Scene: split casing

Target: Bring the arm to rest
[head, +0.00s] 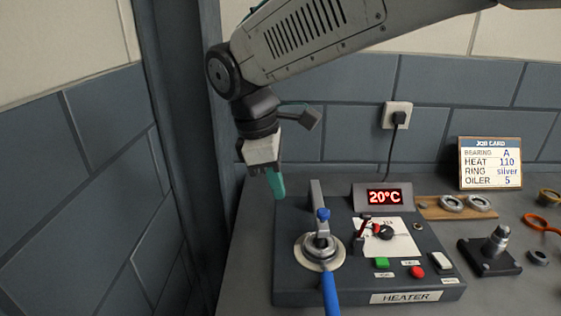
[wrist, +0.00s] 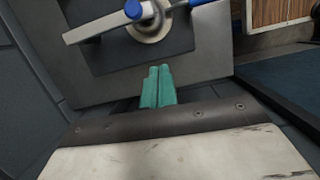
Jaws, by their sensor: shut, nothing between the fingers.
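My gripper (head: 278,184) points down at the back left corner of the heater, with its teal fingers together and nothing between them. My arm reaches in from the upper right, above the bench.
A job card (head: 490,163) leans at the back right. The wall and a dark pillar (head: 186,130) are close on the left.

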